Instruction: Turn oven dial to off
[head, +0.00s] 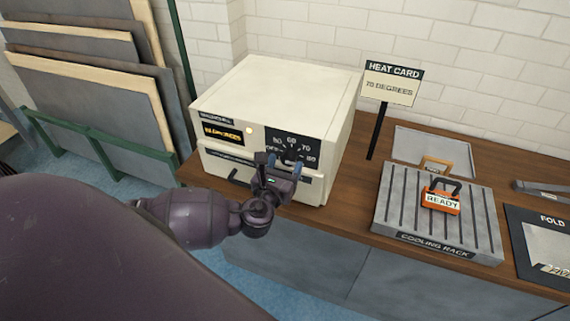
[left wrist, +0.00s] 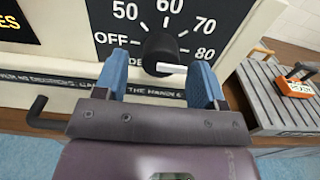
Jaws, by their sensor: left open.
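The white oven (head: 275,95) stands on the wooden counter, its front carrying a black dial panel (head: 309,135) marked OFF, 50, 60, 70 and 80. The round black dial (left wrist: 160,48) shows between my fingers in the left wrist view, with a white mark on its lower right side, towards the 80 side and away from OFF. My left gripper (head: 284,166) is open in front of the panel. In the left wrist view its blue fingertips (left wrist: 161,78) lie to either side of the dial; I cannot tell whether they touch it. My right gripper is out of view.
A black oven handle (left wrist: 38,112) sticks out below the panel, left of my gripper. A cooling rack (head: 382,215) with an orange READY tag (head: 441,203) stands to the right. A HEAT CARD sign (head: 391,85) reads 70 degrees. Boards (head: 85,75) lean at the left.

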